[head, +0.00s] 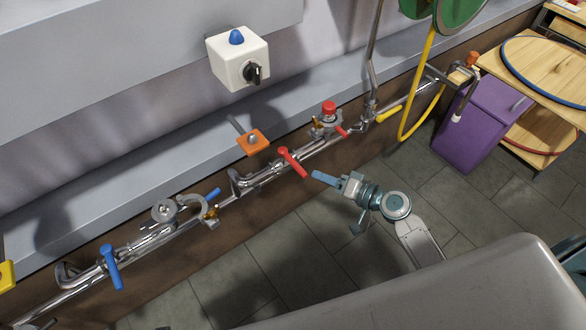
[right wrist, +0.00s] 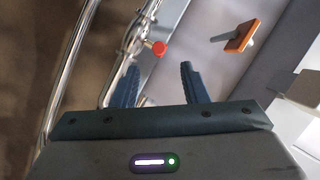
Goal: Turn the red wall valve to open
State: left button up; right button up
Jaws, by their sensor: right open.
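The red valve lever (head: 292,162) sits on the chrome wall pipe near the middle of the head view, slanting down to the right. My right gripper (head: 322,176) is just right of the lever's lower end, blue fingers pointing toward it, apart from it in the picture. In the right wrist view the right gripper (right wrist: 160,84) is open with nothing between its fingers. A red rounded end (right wrist: 157,48) shows beyond the fingertips, between their lines; it looks like the lever seen nearly end-on. My left gripper is not in view.
A red-capped fitting (head: 328,108) with a small red lever is farther right on the pipe. An orange plate (head: 253,141) sticks out above the lever. A blue lever (head: 111,267) is at lower left. A purple bin (head: 482,125) stands right. Floor below the pipe is clear.

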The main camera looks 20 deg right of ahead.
aim_at(298, 168)
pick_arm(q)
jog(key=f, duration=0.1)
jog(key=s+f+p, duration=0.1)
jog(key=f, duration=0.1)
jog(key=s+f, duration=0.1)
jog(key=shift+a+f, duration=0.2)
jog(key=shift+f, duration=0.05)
pick_arm(e)
jog(key=x, duration=0.9)
jog(key=shift+a+f, duration=0.1)
jog(key=shift+c, duration=0.4)
grip_shut()
